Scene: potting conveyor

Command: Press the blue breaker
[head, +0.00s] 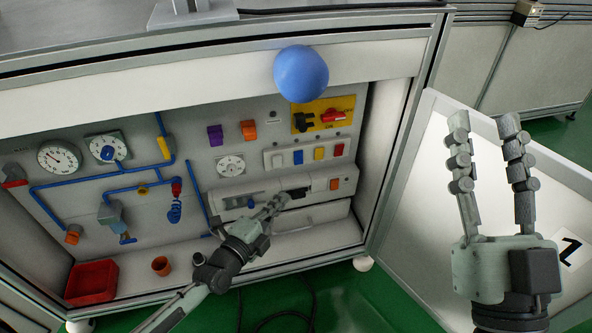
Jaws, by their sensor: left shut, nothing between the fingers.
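A lower strip of breakers on the white panel has a small blue breaker (251,202) at its left, a black part (297,193) in the middle and an orange one (335,184) at the right. My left gripper (279,202) is shut and empty, its fingertips in front of the strip, between the blue breaker and the black part. I cannot tell whether it touches the strip. A row above has a blue switch (298,157) among white, yellow and red ones. My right gripper (486,122) is open and empty at the right, away from the panel, fingers pointing up.
A blue ball (301,74) shows in front of the cabinet's top edge. An open door (455,170) stands at the right. Blue pipes, gauges and a yellow plate with a red knob (333,115) crowd the panel. A red bin (92,282) and orange cup (161,266) sit lower left.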

